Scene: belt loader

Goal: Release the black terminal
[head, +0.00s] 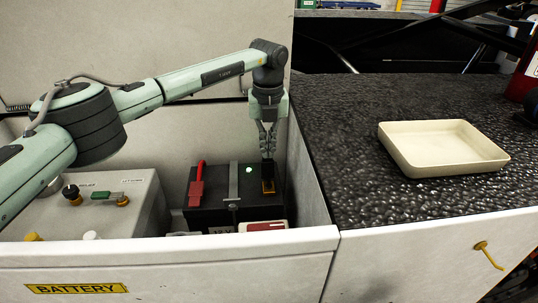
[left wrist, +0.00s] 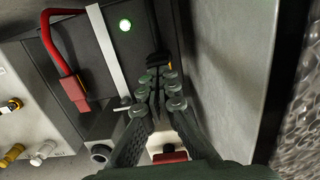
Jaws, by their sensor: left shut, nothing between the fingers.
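The black terminal (head: 268,186) sits at the right end of the battery's top, under my left gripper (head: 268,155). In the left wrist view the black terminal (left wrist: 157,60) shows just beyond the fingertips, with a dark cable running up from it. My left gripper (left wrist: 160,88) points down with its fingers shut and nothing between them. Whether the fingertips touch the terminal is hard to tell. The dark battery (head: 214,213) also carries a red terminal (head: 196,190) at its left and a grey hold-down strap (head: 233,185) across it. My right gripper is not in view.
A grey control box (head: 135,222) with knobs and a green switch stands left of the battery. The compartment's side wall (head: 308,180) is close on the right. A cream tray (head: 440,165) lies on the black textured top (head: 350,120).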

